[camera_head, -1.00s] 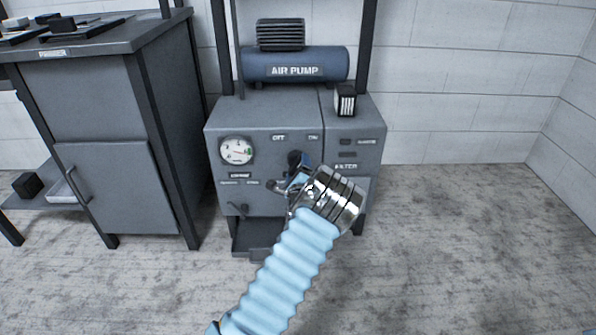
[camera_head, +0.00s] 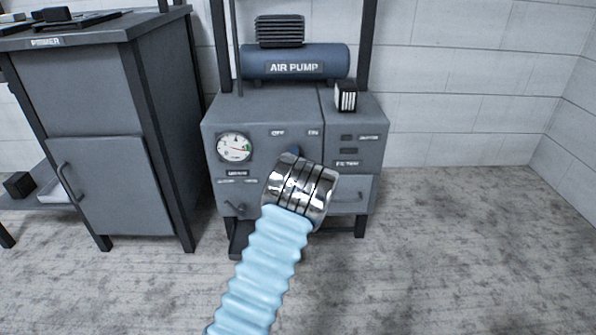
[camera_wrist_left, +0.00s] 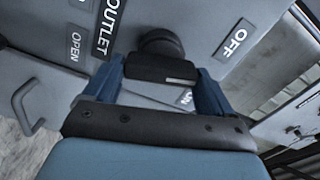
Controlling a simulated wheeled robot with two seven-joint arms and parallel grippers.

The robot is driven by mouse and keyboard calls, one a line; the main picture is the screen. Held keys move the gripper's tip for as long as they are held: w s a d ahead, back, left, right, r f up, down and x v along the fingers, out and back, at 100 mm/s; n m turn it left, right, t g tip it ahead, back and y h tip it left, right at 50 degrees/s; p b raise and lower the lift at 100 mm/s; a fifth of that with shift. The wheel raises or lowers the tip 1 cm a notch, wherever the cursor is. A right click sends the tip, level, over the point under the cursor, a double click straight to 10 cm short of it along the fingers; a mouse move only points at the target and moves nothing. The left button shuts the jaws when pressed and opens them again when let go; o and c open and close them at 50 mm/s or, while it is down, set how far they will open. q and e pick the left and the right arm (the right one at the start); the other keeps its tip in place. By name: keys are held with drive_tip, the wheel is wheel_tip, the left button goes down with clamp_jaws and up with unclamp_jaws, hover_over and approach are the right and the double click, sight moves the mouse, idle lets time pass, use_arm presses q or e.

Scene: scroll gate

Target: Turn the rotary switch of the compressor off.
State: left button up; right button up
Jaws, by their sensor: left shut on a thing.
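The grey compressor cabinet (camera_head: 262,118) stands ahead, with the blue air pump tank on top. In the left wrist view the black rotary switch (camera_wrist_left: 158,68) sits between the two blue fingers of my left gripper (camera_wrist_left: 160,82), which is shut on it. A pale mark shows near the right end of its bar. The OFF label (camera_wrist_left: 230,40) is to its upper right, and the ON label (camera_wrist_left: 185,97) shows just below the bar. In the head view my silver wrist hides most of the switch and the fingers. My right gripper is not in view.
A pressure gauge (camera_head: 234,147) is on the panel left of my wrist. A small striped block (camera_head: 346,96) stands on the cabinet top. A grey workbench cabinet (camera_head: 100,110) is at the left. The floor at the right is clear.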

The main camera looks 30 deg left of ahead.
use_arm(q)
drive_tip(key=shift+n+b, duration=1.05)
drive_tip(key=shift+n, duration=0.85)
drive_tip(key=o, duration=0.9)
drive_tip(key=shift+c, duration=0.2)
drive_tip(key=shift+s, duration=0.1)
drive_tip(key=p+v, duration=0.1)
drive_tip(key=v, duration=1.2)
drive_tip(key=shift+s+p, duration=0.35)
drive_tip(key=shift+p, duration=0.05)
drive_tip(key=shift+d, duration=0.15)
